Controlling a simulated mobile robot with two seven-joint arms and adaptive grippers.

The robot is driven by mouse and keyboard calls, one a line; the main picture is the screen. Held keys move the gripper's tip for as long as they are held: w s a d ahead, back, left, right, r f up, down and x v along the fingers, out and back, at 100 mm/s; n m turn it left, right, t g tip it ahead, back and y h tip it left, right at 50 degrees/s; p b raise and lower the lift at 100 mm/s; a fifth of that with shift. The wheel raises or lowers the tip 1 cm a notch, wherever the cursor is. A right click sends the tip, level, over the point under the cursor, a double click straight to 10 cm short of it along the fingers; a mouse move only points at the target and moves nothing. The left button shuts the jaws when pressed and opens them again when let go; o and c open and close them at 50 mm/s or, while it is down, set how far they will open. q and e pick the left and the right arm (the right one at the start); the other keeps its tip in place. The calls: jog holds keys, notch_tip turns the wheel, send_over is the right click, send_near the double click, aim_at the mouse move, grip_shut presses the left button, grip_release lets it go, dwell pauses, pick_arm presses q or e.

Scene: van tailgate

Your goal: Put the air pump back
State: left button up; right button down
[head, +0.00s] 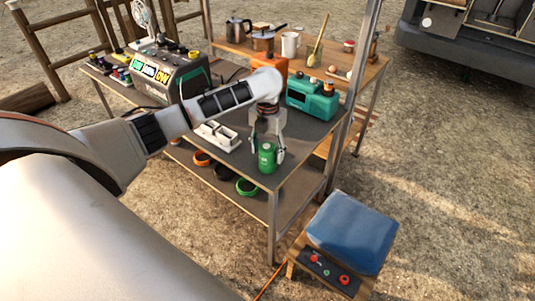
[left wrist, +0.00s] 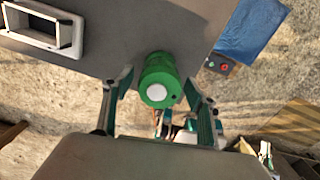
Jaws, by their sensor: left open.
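A small green cylinder (head: 267,158), probably the air pump, stands upright on the grey tabletop (head: 292,178) near its front corner. In the left wrist view the green cylinder (left wrist: 160,78) shows a white round spot on its end. My left gripper (head: 268,150) is open above the cylinder. In the left wrist view its fingers (left wrist: 158,84) are on either side of the cylinder, with a visible gap on each side. I cannot tell how far down the fingers reach. My right gripper is not in view.
A white slotted tray (head: 217,137) lies left of the cylinder. A teal device (head: 312,97) and a large grey unit (head: 165,78) stand farther back. A metal post rises at the right. A blue-cushioned stool (head: 352,232) stands in front. Coloured rings lie on the lower shelf.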

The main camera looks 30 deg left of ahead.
pick_arm(q)
notch_tip(320, 180, up, 11)
jog(key=shift+f+p, duration=0.15)
jog(key=shift+p, duration=0.95)
jog(key=shift+s+f, duration=0.1)
